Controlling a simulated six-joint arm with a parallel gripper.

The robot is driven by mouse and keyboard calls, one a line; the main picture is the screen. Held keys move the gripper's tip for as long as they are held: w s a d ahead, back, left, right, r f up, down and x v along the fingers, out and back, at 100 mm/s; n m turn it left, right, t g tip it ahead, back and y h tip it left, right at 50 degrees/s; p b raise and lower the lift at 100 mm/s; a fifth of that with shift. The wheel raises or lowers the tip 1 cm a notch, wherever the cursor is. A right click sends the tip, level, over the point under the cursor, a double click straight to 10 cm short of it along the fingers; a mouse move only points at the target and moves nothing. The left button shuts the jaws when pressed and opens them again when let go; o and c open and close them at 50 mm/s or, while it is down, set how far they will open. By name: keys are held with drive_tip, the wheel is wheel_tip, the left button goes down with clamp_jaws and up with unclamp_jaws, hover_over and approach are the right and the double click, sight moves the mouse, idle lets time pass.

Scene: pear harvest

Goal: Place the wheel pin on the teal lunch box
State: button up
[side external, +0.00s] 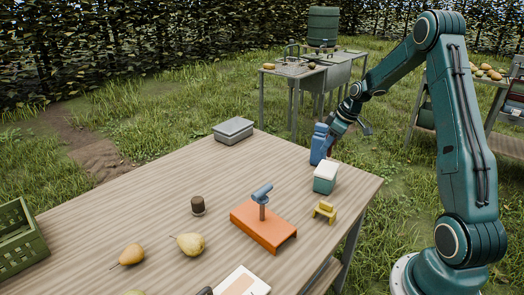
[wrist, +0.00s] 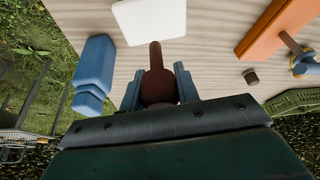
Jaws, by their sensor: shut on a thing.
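The teal lunch box (side external: 324,185) with a white lid stands near the far right edge of the table. Its pale lid (wrist: 150,18) shows at the top of the wrist view. My gripper (side external: 333,141) is just behind the box, beside the blue bottle. In the wrist view my gripper (wrist: 157,92) is shut on the dark red-brown wheel pin (wrist: 157,80). The pin's round part sits between the fingers and its narrow stem points towards the lid. The stem's end overlaps the lid's near edge in that view; I cannot tell whether they touch. The pin is hardly visible from the side.
A blue bottle (side external: 318,149) stands close to my gripper. An orange stand (side external: 262,229) holds a blue piece, with a small yellow object (side external: 324,211) near it. A grey box (side external: 233,130), a dark cup (side external: 198,204) and pears (side external: 189,244) are farther left.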

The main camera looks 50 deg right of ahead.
drive_tip(key=shift+f, duration=0.1)
drive_tip(key=shift+f, duration=2)
drive_tip(key=shift+f, duration=0.15)
drive_tip(key=o, duration=1)
drive_tip(key=v, duration=1.2)
